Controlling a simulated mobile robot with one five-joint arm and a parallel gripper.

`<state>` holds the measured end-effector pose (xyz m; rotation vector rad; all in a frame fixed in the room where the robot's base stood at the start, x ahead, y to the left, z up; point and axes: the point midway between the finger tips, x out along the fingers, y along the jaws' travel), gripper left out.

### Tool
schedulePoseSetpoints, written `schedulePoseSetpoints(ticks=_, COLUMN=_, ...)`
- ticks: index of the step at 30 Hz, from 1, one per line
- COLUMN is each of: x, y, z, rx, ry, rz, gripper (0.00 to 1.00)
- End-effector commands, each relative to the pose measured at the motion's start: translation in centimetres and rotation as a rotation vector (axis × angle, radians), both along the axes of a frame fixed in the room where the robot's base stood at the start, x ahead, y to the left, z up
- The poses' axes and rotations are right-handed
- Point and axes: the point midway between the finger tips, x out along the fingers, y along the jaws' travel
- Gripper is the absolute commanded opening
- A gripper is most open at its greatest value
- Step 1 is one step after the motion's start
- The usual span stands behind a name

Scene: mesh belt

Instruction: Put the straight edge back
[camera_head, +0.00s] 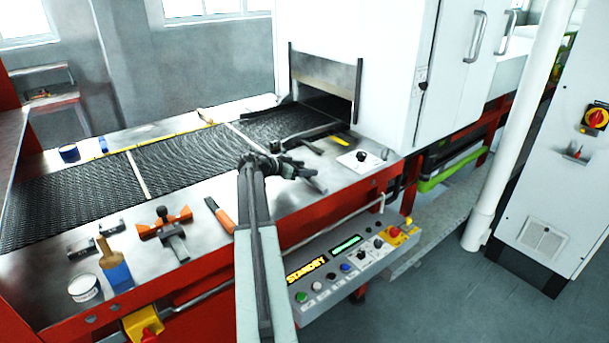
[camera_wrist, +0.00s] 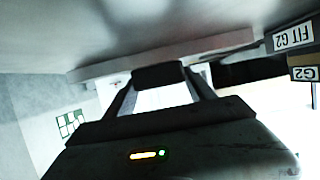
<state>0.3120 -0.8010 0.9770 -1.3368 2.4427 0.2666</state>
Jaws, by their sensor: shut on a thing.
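The bar runs crosswise past the fingertips, slightly tilted. The fingers hide its middle. In the head view my arm and gripper cover much of this spot, and I cannot clearly tell the bar from the dark parts around it.
The mesh belt (camera_head: 85,197) runs into the white housing (camera_head: 350,40). On the near ledge lie an orange-handled tool (camera_head: 220,214), an orange and black tool (camera_head: 163,224), a brush (camera_head: 115,268) and a white tin (camera_head: 84,288). A control panel (camera_head: 345,262) juts out in front.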

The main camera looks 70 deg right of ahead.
Motion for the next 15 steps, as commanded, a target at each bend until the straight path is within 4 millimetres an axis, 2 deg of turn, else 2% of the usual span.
schedulePoseSetpoints(ticks=6, x=-0.06, y=-0.02, z=-0.17, rx=-0.001, ry=0.001, rz=-0.001, gripper=0.00)
schedulePoseSetpoints(ticks=7, x=-0.06, y=-0.01, z=-0.19, rx=0.000, ry=0.000, rz=-0.001, gripper=0.66)
schedulePoseSetpoints(ticks=9, x=-0.07, y=-0.01, z=-0.06, rx=0.000, ry=0.000, rz=-0.001, gripper=0.85)
schedulePoseSetpoints(ticks=15, x=-0.10, y=-0.03, z=-0.07, rx=0.000, ry=0.000, rz=-0.001, gripper=0.85)
